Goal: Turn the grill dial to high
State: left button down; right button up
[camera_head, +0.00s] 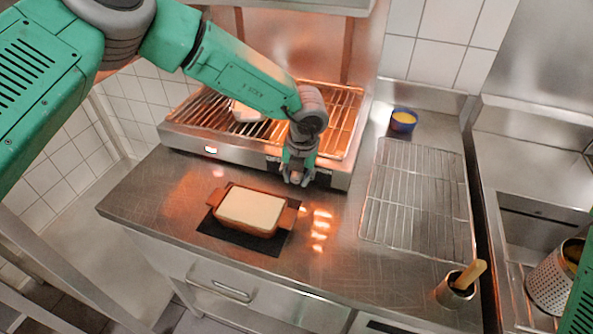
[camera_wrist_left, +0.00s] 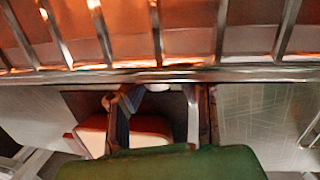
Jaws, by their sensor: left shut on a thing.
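The grill (camera_head: 180,132) stands at the back of the steel counter, its bars and inside glowing orange. My left gripper (camera_head: 297,178) is at the right part of the grill's front panel. It is shut on the grill dial, which the fingers mostly hide in the head view. In the left wrist view, the fingers of my left gripper (camera_wrist_left: 158,108) show below the grill's front edge, with a small pale part of the dial (camera_wrist_left: 158,87) between them. The dial's setting cannot be read. My right gripper is out of view.
A brown dish with a pale filling (camera_head: 250,209) stands on a dark mat (camera_head: 236,237) in front of the grill. A wire rack (camera_head: 418,200), a small blue bowl (camera_head: 403,120) and a metal cup (camera_head: 455,290) are to the right. A sink lies further right.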

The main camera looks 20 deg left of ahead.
pick_arm(q)
jog(key=y, duration=0.4)
jog(key=shift+w+d+y+b, duration=0.15)
jog(key=shift+d+y+b, duration=0.05)
jog(key=shift+y+b, duration=0.2)
dwell(0.4)
jog(key=c, duration=1.5)
grip_release()
jog(key=shift+c, duration=0.2)
jog(key=v, duration=1.2)
jog(key=shift+d+f, duration=0.2)
jog(key=shift+s, duration=0.2)
